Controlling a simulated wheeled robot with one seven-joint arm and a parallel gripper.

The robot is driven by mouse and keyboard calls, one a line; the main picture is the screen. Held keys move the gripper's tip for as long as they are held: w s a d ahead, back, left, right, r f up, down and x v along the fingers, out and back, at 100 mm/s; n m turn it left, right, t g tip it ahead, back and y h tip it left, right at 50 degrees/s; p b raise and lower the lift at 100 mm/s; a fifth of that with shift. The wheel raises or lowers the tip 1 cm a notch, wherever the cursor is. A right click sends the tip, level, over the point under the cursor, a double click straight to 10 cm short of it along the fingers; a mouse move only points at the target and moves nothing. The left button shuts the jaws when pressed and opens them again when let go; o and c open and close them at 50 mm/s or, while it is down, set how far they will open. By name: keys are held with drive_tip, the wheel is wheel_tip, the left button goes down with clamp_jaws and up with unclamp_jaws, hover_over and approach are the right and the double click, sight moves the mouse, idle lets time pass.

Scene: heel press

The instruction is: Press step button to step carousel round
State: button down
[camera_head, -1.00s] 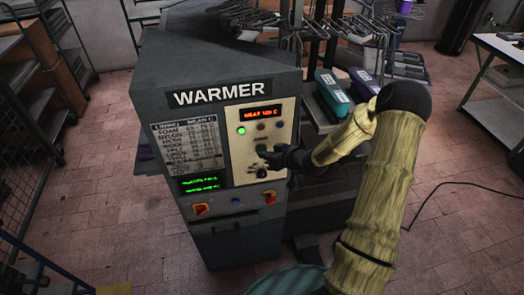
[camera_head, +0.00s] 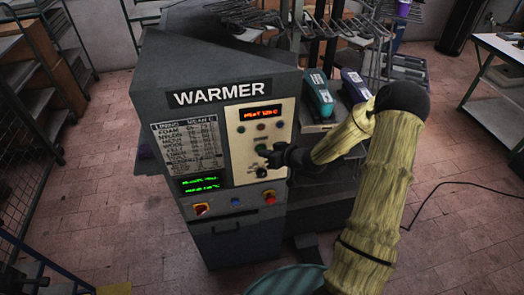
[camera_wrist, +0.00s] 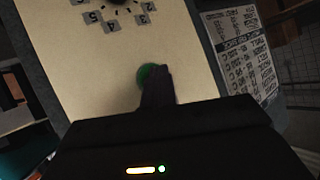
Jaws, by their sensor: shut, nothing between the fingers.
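The warmer cabinet (camera_head: 225,235) stands in the middle of the head view, with a cream control panel (camera_head: 240,150) on its front. A green button (camera_head: 261,148) sits on the panel; it also shows in the wrist view (camera_wrist: 146,72), partly hidden behind my fingertips. My gripper (camera_head: 271,156) is shut and empty, its tips at the green button; whether they touch it I cannot tell. In the wrist view my gripper (camera_wrist: 158,88) points at the panel. The carousel behind the cabinet carries a teal shoe (camera_head: 318,95) and a purple shoe (camera_head: 355,85).
A numbered dial (camera_head: 262,172) sits below the button. A red-and-yellow switch (camera_head: 201,209), a blue button (camera_head: 235,202) and a red button (camera_head: 269,197) line the lower front. A white table (camera_head: 500,45) stands at the right, shelving (camera_head: 35,60) at the left.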

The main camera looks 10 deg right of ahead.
drive_tip(key=shift+s, duration=0.95)
drive_tip(key=shift+s+b, duration=0.6)
drive_tip(key=shift+s, duration=1.95)
drive_tip(key=s+b, duration=0.1)
drive_tip(key=s, duration=0.5)
drive_tip(key=shift+s, duration=0.35)
